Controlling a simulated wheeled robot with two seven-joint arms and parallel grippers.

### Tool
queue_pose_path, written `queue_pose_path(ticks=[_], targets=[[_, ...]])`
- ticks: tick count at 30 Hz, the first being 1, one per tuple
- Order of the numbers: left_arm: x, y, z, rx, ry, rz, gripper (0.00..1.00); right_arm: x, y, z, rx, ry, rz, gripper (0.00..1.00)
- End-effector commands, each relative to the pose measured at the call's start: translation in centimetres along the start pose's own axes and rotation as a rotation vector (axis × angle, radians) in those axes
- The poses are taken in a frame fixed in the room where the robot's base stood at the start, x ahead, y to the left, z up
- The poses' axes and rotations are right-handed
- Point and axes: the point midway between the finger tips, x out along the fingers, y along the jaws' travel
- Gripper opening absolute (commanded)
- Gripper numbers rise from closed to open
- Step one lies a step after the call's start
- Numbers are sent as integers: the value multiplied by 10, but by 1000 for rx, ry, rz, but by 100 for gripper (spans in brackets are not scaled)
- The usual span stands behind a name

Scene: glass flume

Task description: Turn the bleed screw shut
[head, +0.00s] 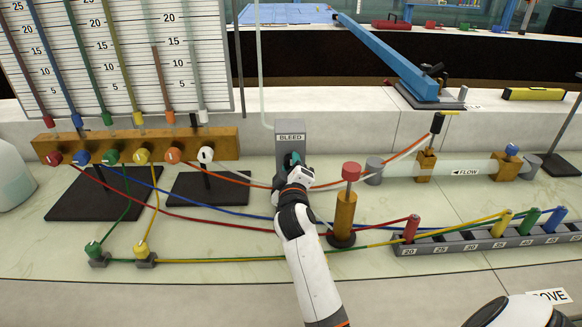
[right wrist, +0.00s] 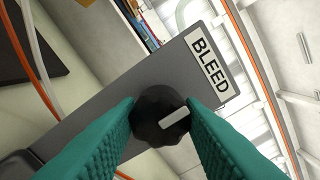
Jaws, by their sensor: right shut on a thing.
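The bleed screw (right wrist: 152,122) is a dark ribbed knob with a white pointer mark, on the face of a grey block (head: 289,133) labelled BLEED. In the right wrist view the mark runs from the knob's middle toward its right edge, slanting up a little. My right gripper (head: 291,160) is at the block's front, with its teal fingers on both sides of the knob, shut on it; it also shows in the right wrist view (right wrist: 163,112). In the head view the gripper hides the knob. My left gripper is not in view.
A manometer board (head: 130,60) with coloured tubes and a brass manifold (head: 215,143) stand at the left. A brass post with a red cap (head: 351,171) stands close right of my right arm. Coloured hoses cross the bench around it. A grey numbered rack (head: 470,242) lies at the right.

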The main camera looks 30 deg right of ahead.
Motion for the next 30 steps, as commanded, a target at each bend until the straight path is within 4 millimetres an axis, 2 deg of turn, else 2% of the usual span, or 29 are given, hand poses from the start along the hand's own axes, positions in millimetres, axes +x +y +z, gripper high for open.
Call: queue_pose_path(ticks=[11, 12, 15, 30], targets=[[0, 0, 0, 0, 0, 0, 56, 0, 1, 0, 6, 1, 3, 12], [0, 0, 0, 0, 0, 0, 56, 0, 1, 0, 6, 1, 3, 41], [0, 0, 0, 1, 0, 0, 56, 0, 1, 0, 5, 1, 2, 56], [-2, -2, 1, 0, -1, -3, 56, 2, -1, -1, 4, -1, 2, 56]])
